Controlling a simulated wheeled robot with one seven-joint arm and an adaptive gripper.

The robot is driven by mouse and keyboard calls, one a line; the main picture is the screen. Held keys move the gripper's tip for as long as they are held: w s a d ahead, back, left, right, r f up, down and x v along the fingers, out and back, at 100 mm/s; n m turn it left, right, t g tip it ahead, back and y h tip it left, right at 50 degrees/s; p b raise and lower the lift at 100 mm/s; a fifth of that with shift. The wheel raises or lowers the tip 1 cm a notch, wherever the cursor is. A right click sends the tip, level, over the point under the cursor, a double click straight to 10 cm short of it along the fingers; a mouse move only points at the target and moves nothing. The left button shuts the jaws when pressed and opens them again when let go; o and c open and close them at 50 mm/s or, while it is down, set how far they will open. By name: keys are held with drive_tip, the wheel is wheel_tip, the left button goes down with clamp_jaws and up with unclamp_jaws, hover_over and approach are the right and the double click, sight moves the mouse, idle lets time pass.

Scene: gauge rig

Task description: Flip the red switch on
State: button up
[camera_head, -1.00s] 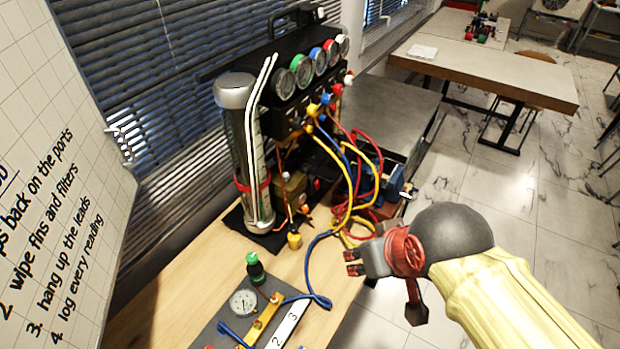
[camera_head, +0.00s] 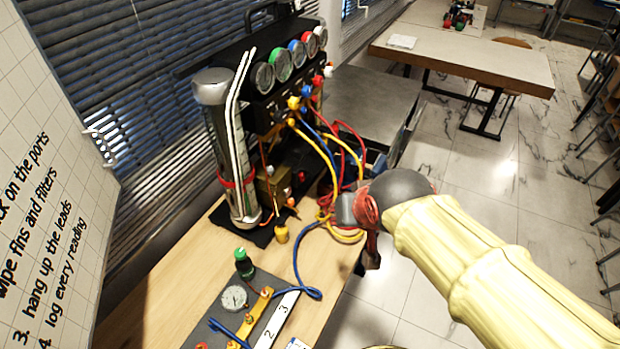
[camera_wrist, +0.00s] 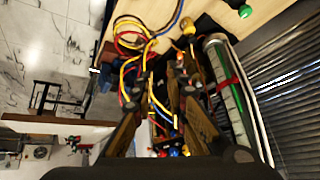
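A small red part (camera_head: 301,176), which looks like the red switch, sits on the dark unit at the foot of the gauge rig (camera_head: 275,105). Its on or off position is too small to tell. My gripper (camera_head: 343,209) is to the right of it and nearer, by the coloured hoses and apart from the red part. In the wrist view my gripper (camera_wrist: 162,73) shows two fingers spread apart with nothing held between them. I cannot make out the switch in the wrist view, where the fingers and hoses cover much of the rig.
Yellow, blue and red hoses (camera_head: 352,150) loop close to my gripper. A silver cylinder (camera_head: 222,150) stands left of the rig. A green-capped bottle (camera_head: 244,264) and a board with a dial gauge (camera_head: 234,298) lie at the front. Bare wooden tabletop (camera_head: 190,265) shows at front left.

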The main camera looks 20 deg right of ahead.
sight(302, 177)
drive_tip(key=w+d+f+m, duration=0.1)
drive_tip(key=w, duration=0.2)
drive_tip(key=w+f+m+t, duration=0.1)
drive_tip(key=w, duration=0.3)
drive_tip(key=w+d+f+m, duration=0.1)
drive_tip(key=w+f, duration=0.1)
drive_tip(key=w, duration=0.1)
drive_tip(key=shift+w+d+t+h, duration=0.3)
drive_tip(key=shift+w+d+t, duration=0.05)
drive_tip(key=shift+w+t, duration=0.05)
clamp_jaws()
drive_tip(key=w+d+f+m+t+p, duration=0.1)
drive_tip(key=w+d+f+m+t, duration=0.1)
drive_tip(key=w+f+m, duration=0.3)
drive_tip(key=w+d+f+m+t+p, duration=0.1)
drive_tip(key=w+f+m+t, duration=0.4)
drive_tip(key=f, duration=0.8)
drive_tip(key=shift+w+d+f+m+t, duration=0.35)
drive_tip(key=shift+w+d+m, duration=0.25)
drive_tip(key=shift+w, duration=0.3)
drive_tip(key=w+a+f+b, duration=0.2)
drive_tip(key=w, duration=1)
drive_tip(key=shift+w+a+f, duration=0.15)
drive_tip(key=shift+w+a, duration=0.1)
drive_tip(key=shift+w, duration=0.1)
